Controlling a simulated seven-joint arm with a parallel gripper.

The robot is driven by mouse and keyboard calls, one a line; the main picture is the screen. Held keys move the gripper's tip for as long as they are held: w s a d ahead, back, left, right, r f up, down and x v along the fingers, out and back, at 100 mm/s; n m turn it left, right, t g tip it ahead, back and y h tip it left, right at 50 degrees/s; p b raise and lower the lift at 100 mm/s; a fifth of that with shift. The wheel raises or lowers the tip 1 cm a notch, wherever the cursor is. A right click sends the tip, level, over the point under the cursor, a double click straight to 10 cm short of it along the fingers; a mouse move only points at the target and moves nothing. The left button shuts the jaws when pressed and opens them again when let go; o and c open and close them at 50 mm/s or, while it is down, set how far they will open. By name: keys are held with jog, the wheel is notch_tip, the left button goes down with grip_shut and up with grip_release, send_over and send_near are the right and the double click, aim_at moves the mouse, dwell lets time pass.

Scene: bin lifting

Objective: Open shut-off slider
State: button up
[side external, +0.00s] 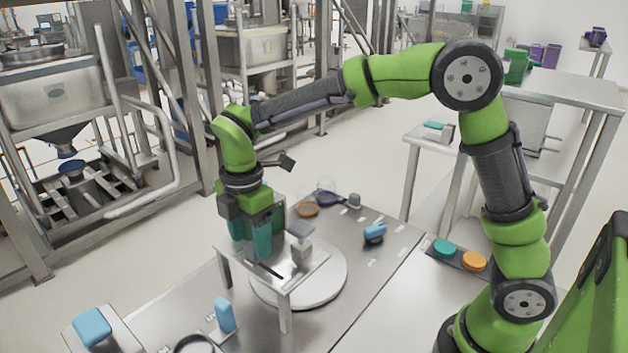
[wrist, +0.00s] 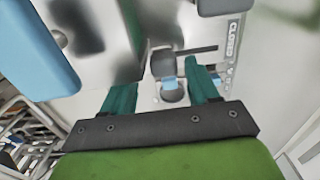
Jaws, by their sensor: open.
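My gripper (side external: 252,245) points down over the left part of a small raised metal stand (side external: 285,279), with its teal fingers apart and nothing seen between them. A grey-topped block (side external: 301,240), which looks like the slider, stands upright on the stand just right of the fingers. A dark slot runs in the stand's top beside it. In the wrist view my gripper (wrist: 161,88) is open, and a grey block (wrist: 163,63) and a small blue piece (wrist: 170,82) show between and beyond the fingers. A "CLOSED" label (wrist: 233,38) is beside a slot at right.
A round pale plate (side external: 325,288) lies under the stand on the metal table. Blue-handled parts stand at the front (side external: 225,314) and at the right (side external: 375,232). Teal and orange buttons (side external: 459,255) are near my base. A large blurred blue shape (wrist: 38,55) fills the wrist view's upper left.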

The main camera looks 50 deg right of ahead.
aim_at(248, 243)
notch_tip(248, 243, up, 16)
jog(key=shift+f, duration=0.2)
jog(key=s+d+f+m+t+y, duration=0.1)
jog(key=s+d+f+m+t, duration=0.2)
jog(key=s+d+m, duration=0.2)
jog(key=s+d+f+m+t+y, duration=0.1)
jog(key=s+d+f+m+t, duration=0.3)
jog(key=s+m, duration=0.8)
jog(key=d+m, duration=0.2)
jog(key=m, duration=0.3)
jog(key=shift+s+d, duration=0.2)
jog(key=shift+d, duration=0.05)
